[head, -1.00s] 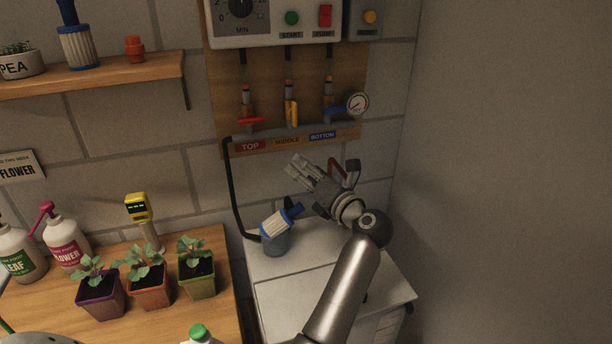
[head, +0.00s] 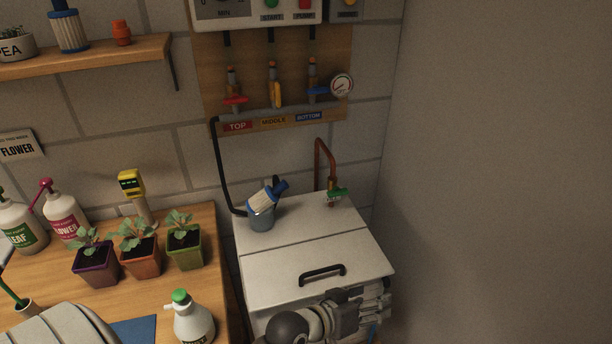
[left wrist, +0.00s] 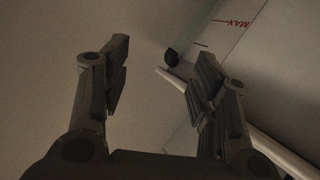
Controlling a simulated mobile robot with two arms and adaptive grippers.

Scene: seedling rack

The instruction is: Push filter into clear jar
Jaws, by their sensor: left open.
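The filter (head: 264,199), white and pleated with blue ends, stands tilted in the clear jar (head: 261,220), its upper end leaning right and sticking out above the rim. The jar is bluish and sits at the back left of a white lidded tank. My left gripper (head: 372,306) is at the front right of the tank in the head view, well away from the jar. In the left wrist view its two fingers (left wrist: 160,85) are apart with nothing between them. My right gripper is not in view.
The white tank (head: 310,238) has a black handle (head: 322,273) on its lid and a copper pipe with a green valve (head: 335,195) behind. A black hose (head: 223,170) runs down beside the jar. Potted seedlings (head: 138,258) and a white bottle (head: 191,320) stand on the left bench.

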